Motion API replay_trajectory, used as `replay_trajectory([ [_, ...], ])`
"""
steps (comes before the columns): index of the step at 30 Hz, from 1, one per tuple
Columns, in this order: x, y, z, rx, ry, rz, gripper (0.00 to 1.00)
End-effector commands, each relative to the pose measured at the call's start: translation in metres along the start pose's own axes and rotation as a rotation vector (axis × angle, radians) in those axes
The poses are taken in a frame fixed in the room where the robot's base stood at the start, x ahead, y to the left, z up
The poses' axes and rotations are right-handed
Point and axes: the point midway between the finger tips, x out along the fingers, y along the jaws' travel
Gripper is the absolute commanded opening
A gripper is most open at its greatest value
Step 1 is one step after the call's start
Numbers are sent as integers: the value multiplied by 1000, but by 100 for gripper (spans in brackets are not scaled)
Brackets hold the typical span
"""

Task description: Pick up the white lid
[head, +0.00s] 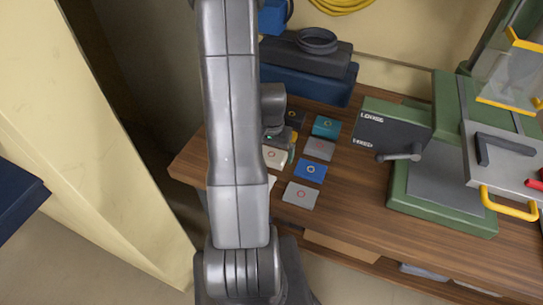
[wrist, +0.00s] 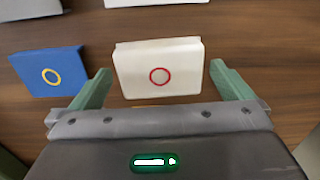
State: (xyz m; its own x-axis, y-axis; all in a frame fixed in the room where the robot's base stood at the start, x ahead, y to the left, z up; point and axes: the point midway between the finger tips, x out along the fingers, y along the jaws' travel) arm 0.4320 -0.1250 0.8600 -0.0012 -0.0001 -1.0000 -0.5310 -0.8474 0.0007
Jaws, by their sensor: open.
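A white lid (wrist: 158,68) with a red ring lies flat on the wooden bench in the wrist view. My gripper (wrist: 160,74) is open and empty, its two green fingers apart on the left and right of the lid's near part. No contact with the lid is visible. In the head view a white lid (head: 275,157) shows just below my gripper (head: 283,139), whose fingers are hard to make out there. A second pale piece (head: 272,182) is partly hidden behind my arm.
A blue lid (wrist: 50,72) with a yellow ring lies left of the white one in the wrist view. Grey lids (head: 300,195), a teal lid (head: 326,126) and a dark lid (head: 295,118) lie nearby. A green machine (head: 440,200) stands right; a dark blue box (head: 305,84) stands behind.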

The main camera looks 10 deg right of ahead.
Motion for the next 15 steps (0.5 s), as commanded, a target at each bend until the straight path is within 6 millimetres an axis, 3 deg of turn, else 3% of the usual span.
replay_trajectory([
  [6, 0, 0, 0, 0, 1, 0, 100],
  [12, 0, 0, 0, 0, 1, 0, 63],
  [15, 0, 0, 0, 0, 1, 0, 58],
])
